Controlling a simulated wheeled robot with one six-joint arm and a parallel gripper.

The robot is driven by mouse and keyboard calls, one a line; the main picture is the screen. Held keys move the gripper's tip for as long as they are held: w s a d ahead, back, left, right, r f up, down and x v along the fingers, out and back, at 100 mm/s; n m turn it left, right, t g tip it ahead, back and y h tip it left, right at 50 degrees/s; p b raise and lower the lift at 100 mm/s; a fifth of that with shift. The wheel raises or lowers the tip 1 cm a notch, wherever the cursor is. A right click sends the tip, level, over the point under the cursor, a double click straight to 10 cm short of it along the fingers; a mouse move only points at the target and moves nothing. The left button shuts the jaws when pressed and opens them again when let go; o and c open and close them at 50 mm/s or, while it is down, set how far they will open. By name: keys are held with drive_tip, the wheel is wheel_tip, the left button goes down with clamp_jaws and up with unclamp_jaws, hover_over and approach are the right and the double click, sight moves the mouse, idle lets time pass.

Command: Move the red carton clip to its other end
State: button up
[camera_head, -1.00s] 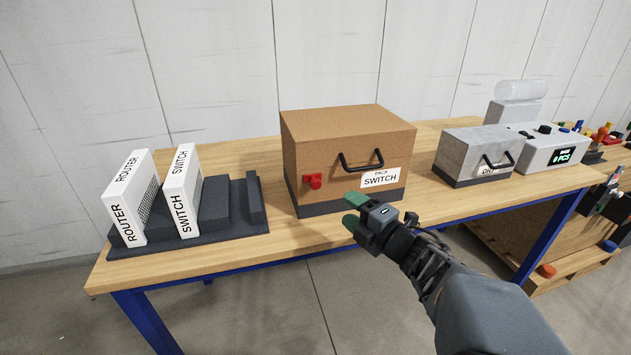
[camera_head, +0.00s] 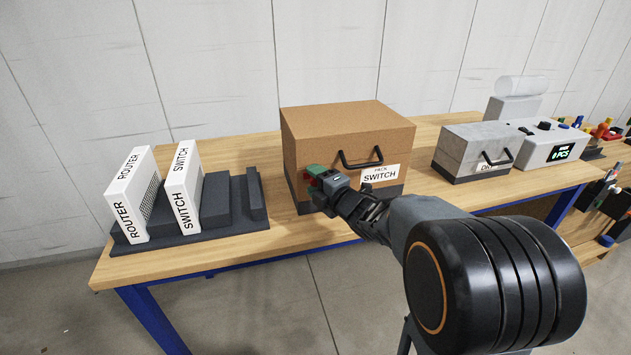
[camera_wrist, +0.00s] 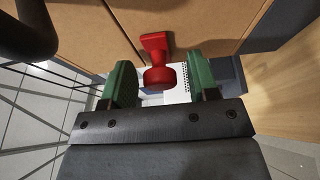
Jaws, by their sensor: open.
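The red clip (camera_wrist: 159,66) is on the front face of the brown carton (camera_head: 345,130), low near its left end. In the head view my gripper (camera_head: 315,180) covers most of the clip at the carton's front. In the wrist view my gripper (camera_wrist: 160,84) is open, with one green finger on each side of the clip's round knob. Gaps show between the knob and both fingers, so they are not touching it. The carton has a black handle and a label reading PACK SWITCH.
A dark rack (camera_head: 235,215) holding ROUTER (camera_head: 130,200) and SWITCH (camera_head: 182,195) boxes stands left on the wooden table (camera_head: 275,240). A grey box with a black handle (camera_head: 473,152) and a device with a display (camera_head: 548,145) stand right.

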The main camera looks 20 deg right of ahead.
clamp_jaws()
idle(0.6)
